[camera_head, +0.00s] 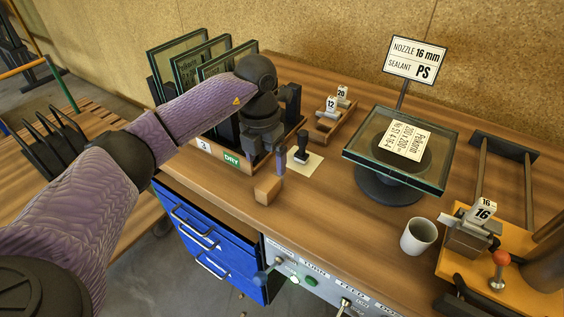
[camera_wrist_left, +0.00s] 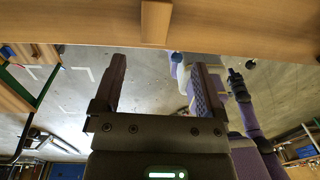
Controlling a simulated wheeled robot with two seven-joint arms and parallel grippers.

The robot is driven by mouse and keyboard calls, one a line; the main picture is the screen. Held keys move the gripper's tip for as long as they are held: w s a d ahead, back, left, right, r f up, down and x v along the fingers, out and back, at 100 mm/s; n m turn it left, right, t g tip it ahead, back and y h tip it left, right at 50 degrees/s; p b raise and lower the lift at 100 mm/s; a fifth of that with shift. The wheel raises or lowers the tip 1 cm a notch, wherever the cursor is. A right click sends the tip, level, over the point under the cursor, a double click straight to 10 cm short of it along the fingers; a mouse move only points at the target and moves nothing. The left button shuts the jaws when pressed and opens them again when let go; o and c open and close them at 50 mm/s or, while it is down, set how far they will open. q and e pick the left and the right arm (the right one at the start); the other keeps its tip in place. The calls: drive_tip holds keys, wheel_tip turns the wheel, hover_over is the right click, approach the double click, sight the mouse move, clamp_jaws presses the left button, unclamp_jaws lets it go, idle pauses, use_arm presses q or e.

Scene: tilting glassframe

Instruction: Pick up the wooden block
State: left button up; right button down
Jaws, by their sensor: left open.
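The wooden block (camera_head: 268,190) is a small light-brown cube near the front edge of the workbench. In the left wrist view the block (camera_wrist_left: 156,22) is at the top, centred between the fingers and beyond their tips. My left gripper (camera_head: 268,160) points down just above and behind the block in the head view. Its two dark fingers are spread wide with nothing between them, as the left wrist view (camera_wrist_left: 160,65) shows. The block appears apart from the fingers. A purple arm with a dark end, seemingly my right one, shows small in the wrist view; its jaws are unclear.
A rack of glass panes (camera_head: 190,62) stands behind my left arm. A black-handled stamp (camera_head: 302,148) stands right of the gripper. Further right are a glass frame on a stand (camera_head: 388,195), a white cup (camera_head: 418,236) and an orange fixture (camera_head: 515,270). Blue drawers (camera_head: 205,240) sit below.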

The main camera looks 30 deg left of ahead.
sight(266, 184)
use_arm(q)
drive_tip(key=shift+w+a+f+y, duration=0.1)
drive_tip(key=shift+w+a+y, duration=0.2)
drive_tip(key=shift+w+a, duration=0.15)
drive_tip(key=f+b, duration=0.1)
drive_tip(key=f, duration=0.2)
drive_tip(key=f+b, duration=0.1)
drive_tip(key=f, duration=0.2)
drive_tip(key=f+b, duration=0.1)
drive_tip(key=f, duration=0.2)
drive_tip(key=shift+s+d, duration=0.35)
drive_tip(key=shift+r, duration=0.1)
drive_tip(key=c, duration=1.2)
clamp_jaws()
use_arm(e)
drive_tip(key=f, duration=0.1)
drive_tip(key=s+d+f, duration=0.1)
drive_tip(key=shift+f, duration=0.3)
